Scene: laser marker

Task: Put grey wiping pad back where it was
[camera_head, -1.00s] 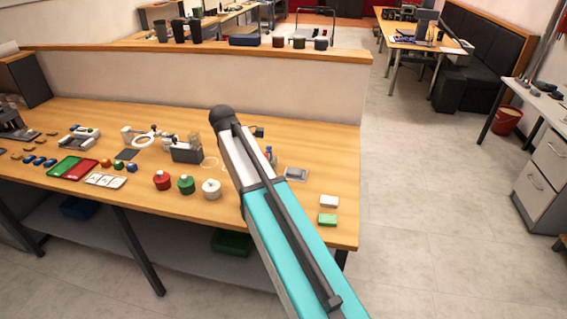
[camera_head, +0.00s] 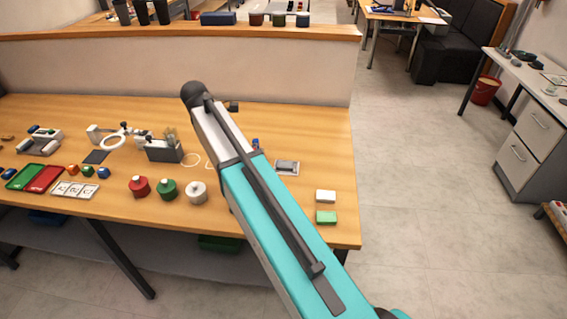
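A small grey rectangular piece (camera_head: 287,167) lies on the wooden workbench (camera_head: 320,130), right of my arm; it looks like the grey wiping pad, but it is too small to be sure. A dark flat square (camera_head: 96,157) lies further left on the bench. My teal and white arm crosses the middle of the view and hides part of the bench. No gripper fingers show, so I cannot tell what my gripper holds.
A white block (camera_head: 325,196) and a green block (camera_head: 326,218) lie near the bench's right end. Red (camera_head: 139,188), green (camera_head: 167,190) and white (camera_head: 196,193) pots stand near the front edge. A low partition (camera_head: 290,70) backs the bench.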

